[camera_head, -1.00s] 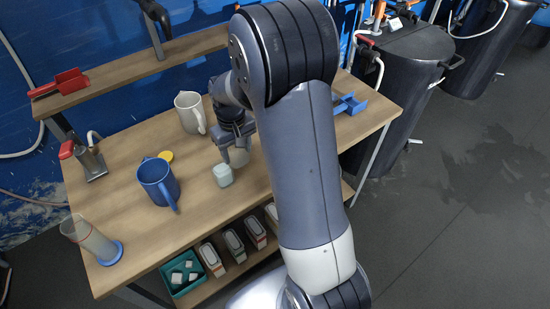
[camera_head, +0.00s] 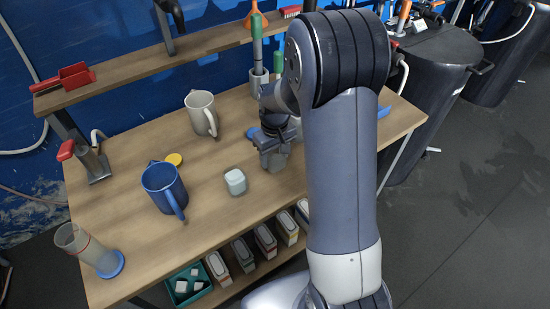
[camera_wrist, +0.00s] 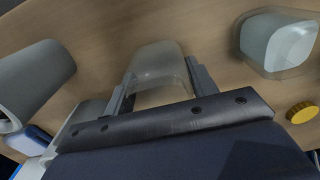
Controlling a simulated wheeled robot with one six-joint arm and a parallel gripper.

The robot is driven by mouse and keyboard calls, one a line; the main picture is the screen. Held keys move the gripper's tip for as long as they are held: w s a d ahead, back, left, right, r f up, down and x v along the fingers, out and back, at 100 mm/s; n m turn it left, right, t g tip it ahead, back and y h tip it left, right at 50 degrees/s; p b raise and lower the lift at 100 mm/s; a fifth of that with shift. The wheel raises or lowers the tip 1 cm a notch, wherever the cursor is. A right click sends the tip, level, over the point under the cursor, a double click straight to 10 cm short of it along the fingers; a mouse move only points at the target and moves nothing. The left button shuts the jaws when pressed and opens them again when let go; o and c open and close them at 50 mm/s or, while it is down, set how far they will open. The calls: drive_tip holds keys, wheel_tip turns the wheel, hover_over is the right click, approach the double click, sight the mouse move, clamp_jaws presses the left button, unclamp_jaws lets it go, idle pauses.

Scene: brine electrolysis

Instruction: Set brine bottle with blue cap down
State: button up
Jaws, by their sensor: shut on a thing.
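My gripper (camera_head: 276,148) is low over the wooden table, right of a small pale block-like container (camera_head: 235,181). In the wrist view my gripper (camera_wrist: 160,88) is shut on a translucent, pale bottle (camera_wrist: 158,62) between its two fingers. No blue cap shows on this bottle. Its lower part and any contact with the table cannot be made out. The pale container (camera_wrist: 278,42) stands apart from the held bottle in the wrist view.
A blue mug (camera_head: 163,186), yellow lid (camera_head: 173,159) and white jug (camera_head: 201,114) stand left of my gripper. A grey cylinder (camera_wrist: 32,82) is close by in the wrist view. A clear cylinder (camera_head: 80,243) is front left. Bare tabletop lies around the pale container.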

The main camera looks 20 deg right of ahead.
drive_tip(key=shift+f, duration=0.85)
drive_tip(key=shift+f, duration=0.2)
drive_tip(key=o, duration=1.1)
wheel_tip(320, 180, up, 12)
drive_tip(key=shift+r, duration=0.25)
